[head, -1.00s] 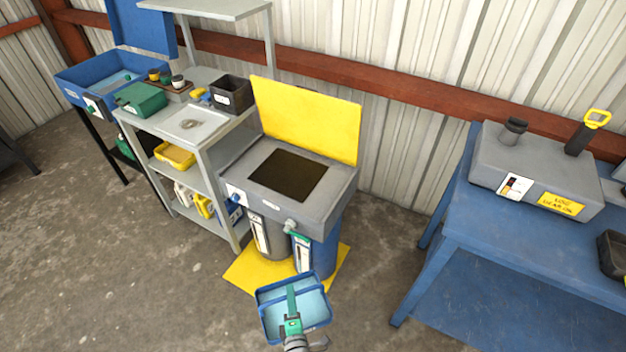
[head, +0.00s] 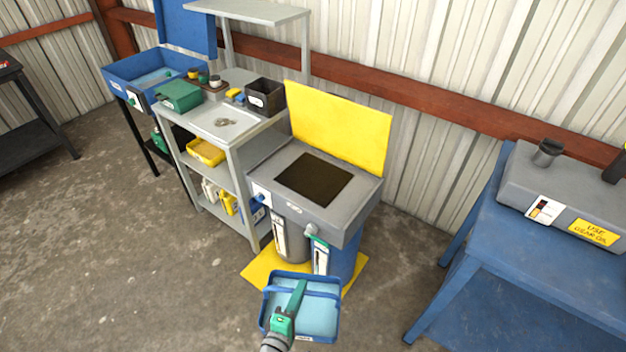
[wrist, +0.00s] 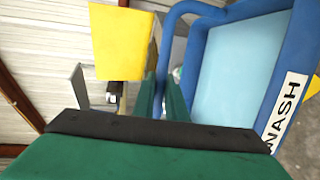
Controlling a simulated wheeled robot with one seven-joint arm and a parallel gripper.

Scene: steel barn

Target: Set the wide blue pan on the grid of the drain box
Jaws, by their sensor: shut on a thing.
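The wide blue pan (head: 322,314) has a light-blue inside and a bar handle across it. My gripper (head: 294,302) is shut on the pan's handle and holds it in front of the drain box, at the bottom of the head view.
A grey shelf unit (head: 222,122) with small containers stands left of the drain box. A blue wash basin (head: 130,75) is farther left. A blue table (head: 490,270) with a grey tank (head: 560,195) stands at right. Open concrete floor lies at left.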

